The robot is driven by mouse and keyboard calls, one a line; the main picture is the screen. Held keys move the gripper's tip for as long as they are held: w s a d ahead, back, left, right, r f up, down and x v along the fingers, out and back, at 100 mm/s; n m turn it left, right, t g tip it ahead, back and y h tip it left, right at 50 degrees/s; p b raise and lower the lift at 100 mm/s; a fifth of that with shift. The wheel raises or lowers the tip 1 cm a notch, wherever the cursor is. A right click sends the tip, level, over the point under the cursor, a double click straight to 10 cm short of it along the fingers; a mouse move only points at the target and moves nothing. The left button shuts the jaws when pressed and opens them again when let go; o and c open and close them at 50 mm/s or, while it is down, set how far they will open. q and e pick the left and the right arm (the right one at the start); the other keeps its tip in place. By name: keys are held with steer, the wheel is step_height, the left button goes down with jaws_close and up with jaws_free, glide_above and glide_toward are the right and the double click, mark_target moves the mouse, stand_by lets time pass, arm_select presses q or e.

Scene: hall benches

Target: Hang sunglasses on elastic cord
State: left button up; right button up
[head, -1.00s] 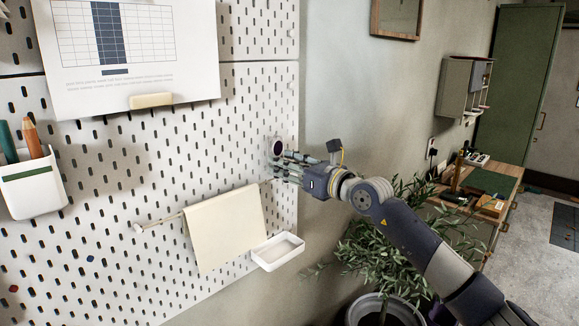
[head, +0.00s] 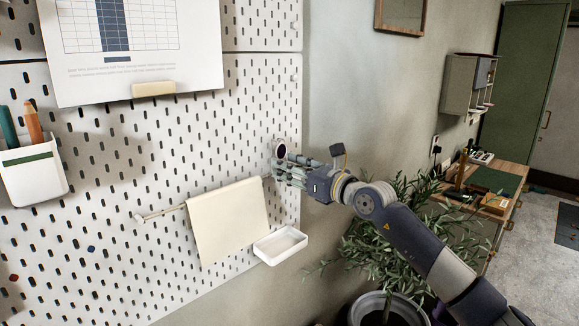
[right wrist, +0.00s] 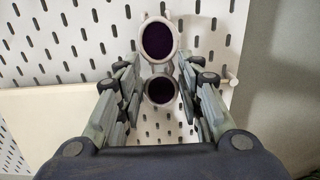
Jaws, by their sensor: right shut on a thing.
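The sunglasses (head: 281,149) have a pale frame and dark round lenses. They are at the pegboard's right edge in the head view. In the right wrist view the two lenses (right wrist: 159,40) show one above the other between the fingers. My right gripper (head: 281,166) is shut on the sunglasses; its fingers flank them in the wrist view (right wrist: 158,68). The cord (head: 162,213) runs across the pegboard from a peg at left up to the right, with a cream cloth (head: 228,220) draped over it. Its right end is close to the gripper, partly hidden. My left gripper is not in view.
A white tray (head: 280,246) sticks out of the pegboard (head: 110,270) below the gripper. A pen holder (head: 35,177) and a calendar sheet (head: 140,45) are on the board. A potted plant (head: 385,250) stands below my right arm.

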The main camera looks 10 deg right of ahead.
step_height(320, 180, down, 7)
steer(key=b, duration=0.4)
stand_by(0.7)
steer(key=shift+r, duration=0.1)
steer(key=o, duration=1.2)
steer(key=shift+o, duration=0.2)
steer(key=v, duration=1.2)
stand_by(0.4)
